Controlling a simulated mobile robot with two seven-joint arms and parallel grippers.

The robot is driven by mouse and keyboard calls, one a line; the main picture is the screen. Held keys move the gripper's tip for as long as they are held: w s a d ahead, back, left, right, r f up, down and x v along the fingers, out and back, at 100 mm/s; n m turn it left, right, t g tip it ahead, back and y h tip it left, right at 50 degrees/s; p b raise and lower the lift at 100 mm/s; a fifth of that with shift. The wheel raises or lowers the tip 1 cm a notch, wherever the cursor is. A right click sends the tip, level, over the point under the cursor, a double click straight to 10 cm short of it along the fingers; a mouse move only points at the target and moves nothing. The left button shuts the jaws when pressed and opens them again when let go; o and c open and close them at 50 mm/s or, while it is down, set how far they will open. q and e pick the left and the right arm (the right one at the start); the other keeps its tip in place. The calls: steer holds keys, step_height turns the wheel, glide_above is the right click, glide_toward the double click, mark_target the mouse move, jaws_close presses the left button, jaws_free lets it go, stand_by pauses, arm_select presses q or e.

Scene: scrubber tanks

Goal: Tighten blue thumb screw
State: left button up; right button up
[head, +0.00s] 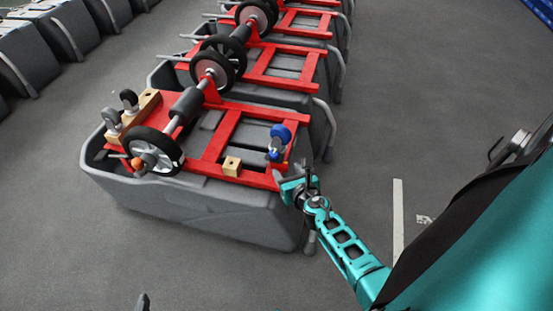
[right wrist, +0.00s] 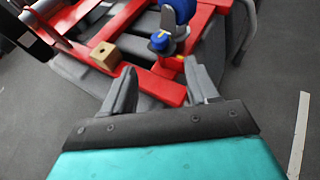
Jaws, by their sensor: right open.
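The blue thumb screw (head: 273,154) is a small blue knob at the front right of the nearest tank's red frame (head: 215,150). In the right wrist view the thumb screw (right wrist: 161,41) has a yellow spot and stands just beyond my fingertips, below a larger blue part (right wrist: 180,10). My right gripper (head: 298,185) is at the frame's right front corner. A dark tip (head: 142,302) at the bottom edge may belong to my left gripper; the rest is out of view.
A wooden block (head: 232,166) sits on the frame left of the thumb screw. A black wheel (head: 154,152) and an orange knob (head: 137,163) are at the tank's left end. The grey tank (head: 215,210) stands on open grey floor (head: 390,120). More tanks stand behind.

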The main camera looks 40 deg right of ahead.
mark_target(275, 156)
steer(key=b+x, duration=0.4)
steer(key=x, duration=0.5)
steer(key=shift+w+d+f, duration=0.1)
steer(key=shift+w+f, duration=0.05)
steer(key=shift+w, duration=0.1)
steer(key=shift+w+d+f+b, duration=0.1)
steer(key=shift+w+d+b, duration=0.05)
steer(key=shift+w+b, duration=0.3)
steer(key=shift+c, duration=0.2)
steer(key=c, duration=1)
